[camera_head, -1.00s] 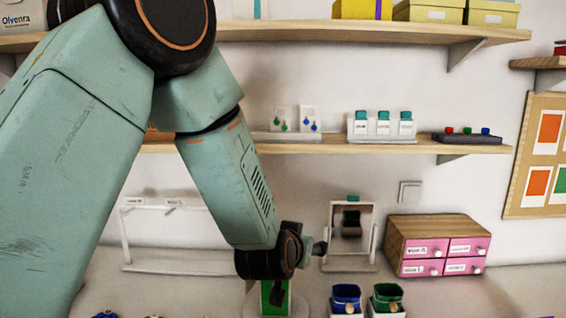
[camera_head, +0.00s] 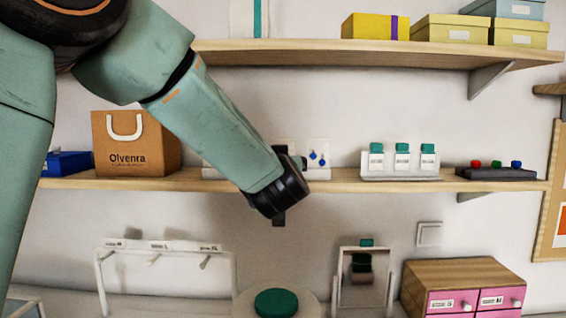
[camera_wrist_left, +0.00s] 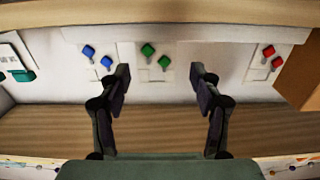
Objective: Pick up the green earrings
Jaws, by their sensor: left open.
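The green earrings (camera_wrist_left: 156,56) hang on a white card (camera_wrist_left: 130,55) in the left wrist view, one a little lower than the other. My left gripper (camera_wrist_left: 161,85) is open and empty there. Its two dark fingers stand apart, one on each side of the pair, and do not appear to touch it. In the head view my left gripper (camera_head: 279,195) is mostly hidden by its own wrist, at the middle shelf (camera_head: 400,186). The green earrings are hidden behind my arm in that view. My right gripper is not in view.
Blue earrings (camera_head: 317,157) hang close beside the green pair and also show in the left wrist view (camera_wrist_left: 97,57). Red earrings (camera_wrist_left: 272,56) hang on the other side. An upper shelf (camera_head: 380,55) runs above.

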